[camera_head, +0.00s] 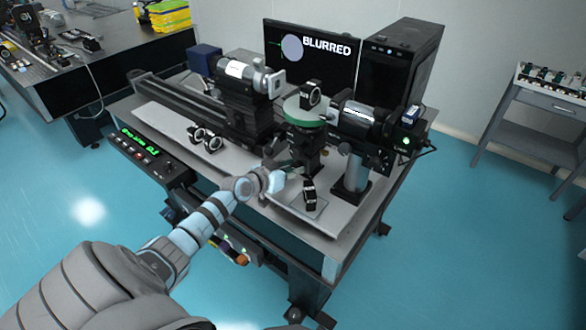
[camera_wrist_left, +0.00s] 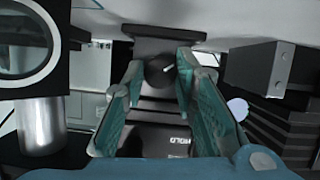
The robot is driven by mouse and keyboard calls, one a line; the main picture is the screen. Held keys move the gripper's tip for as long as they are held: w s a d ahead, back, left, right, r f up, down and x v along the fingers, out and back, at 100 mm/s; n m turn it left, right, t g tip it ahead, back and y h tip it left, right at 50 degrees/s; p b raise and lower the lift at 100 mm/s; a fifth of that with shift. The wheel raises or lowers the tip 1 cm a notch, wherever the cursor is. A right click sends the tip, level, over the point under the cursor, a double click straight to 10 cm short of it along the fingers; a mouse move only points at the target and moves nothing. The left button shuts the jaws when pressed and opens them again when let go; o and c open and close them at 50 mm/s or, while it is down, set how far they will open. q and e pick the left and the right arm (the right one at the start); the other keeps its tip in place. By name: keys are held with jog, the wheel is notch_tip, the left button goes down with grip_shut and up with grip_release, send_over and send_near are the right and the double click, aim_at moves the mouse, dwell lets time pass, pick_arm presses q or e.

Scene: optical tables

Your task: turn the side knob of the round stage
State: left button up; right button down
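The round stage (camera_head: 305,112) with a pale green disc top stands near the right of the optical table, a black-framed part upright on it. My left gripper (camera_head: 285,174) reaches its lower front from the left. In the left wrist view, the dark side knob (camera_wrist_left: 158,74) with a white mark shows between the two teal fingers of my left gripper (camera_wrist_left: 161,68). The fingers are open with a gap either side of the knob; I cannot tell whether their tips are level with it. In the head view the knob is too small to make out. My right gripper is not in view.
A monitor (camera_head: 312,55) reads "BLURRED" beside a grey disc. A black cylinder (camera_head: 357,118) on a post stands right of the stage, and a barrel device (camera_head: 243,77) on a rail left. Small black-framed parts (camera_head: 203,137) lie on the breadboard; another (camera_head: 309,192) lies in front.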

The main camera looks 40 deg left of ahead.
pick_arm(q)
grip_shut()
jog(key=shift+b, duration=0.3)
jog(key=shift+w+n+h+b, duration=0.1)
jog(key=shift+n+h+b, duration=0.2)
jog(key=shift+b, duration=0.25)
jog(key=n+h+b, duration=0.1)
jog(key=n+b, duration=0.2)
jog(key=b, duration=0.3)
jog(key=n+t+h+b, duration=0.1)
jog(key=n+h+b, duration=0.1)
jog(key=b, duration=0.4)
jog(key=f+n+t+h+b, duration=0.1)
jog(key=n+h+b, duration=0.1)
jog(key=n+b, duration=0.2)
jog(key=shift+a+b, duration=0.35)
jog(key=shift+b, duration=1.25)
jog(key=shift+r+n+t+h+b, duration=0.25)
jog(key=shift+n+t+b, duration=0.35)
jog(key=shift+n+b, duration=0.8)
jog(key=o, duration=1)
grip_release()
jog(key=shift+f, duration=0.1)
